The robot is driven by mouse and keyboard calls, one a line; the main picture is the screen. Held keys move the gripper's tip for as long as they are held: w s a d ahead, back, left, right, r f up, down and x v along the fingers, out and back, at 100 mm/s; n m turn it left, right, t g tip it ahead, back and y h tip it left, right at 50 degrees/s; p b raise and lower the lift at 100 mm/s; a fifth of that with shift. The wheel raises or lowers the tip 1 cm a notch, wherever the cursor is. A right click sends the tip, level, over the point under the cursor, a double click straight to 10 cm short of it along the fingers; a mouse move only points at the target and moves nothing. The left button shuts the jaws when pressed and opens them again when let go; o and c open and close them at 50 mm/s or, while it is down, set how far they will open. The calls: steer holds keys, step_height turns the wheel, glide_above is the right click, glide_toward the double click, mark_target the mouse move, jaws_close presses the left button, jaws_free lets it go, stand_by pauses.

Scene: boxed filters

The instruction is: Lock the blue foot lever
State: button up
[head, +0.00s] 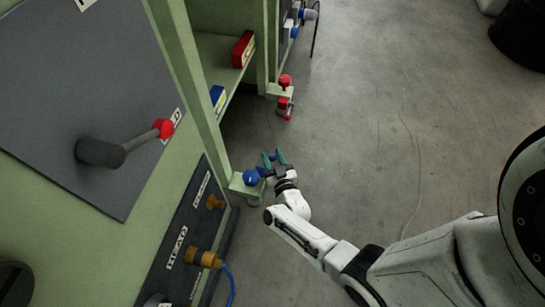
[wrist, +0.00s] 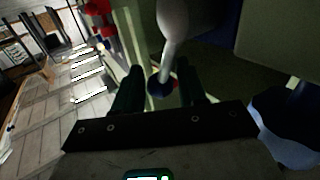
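The blue foot lever (head: 251,177) sits low on a green bracket at the cabinet's foot in the head view. It has a round blue knob and smaller blue parts to its right. My gripper (head: 273,158) is just right of it, with its two green fingers apart. In the wrist view, the fingers of my gripper (wrist: 160,88) stand open.
A similar red foot lever (head: 285,103) stands farther back. A grey panel carries a red-tipped handle (head: 162,128). Brown connectors (head: 203,258), one with a blue hose (head: 231,285), project near the cabinet's base. Red (head: 243,49) and blue (head: 217,97) boxes lie on shelves. Concrete floor is open to the right.

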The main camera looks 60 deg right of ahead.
jaws_close()
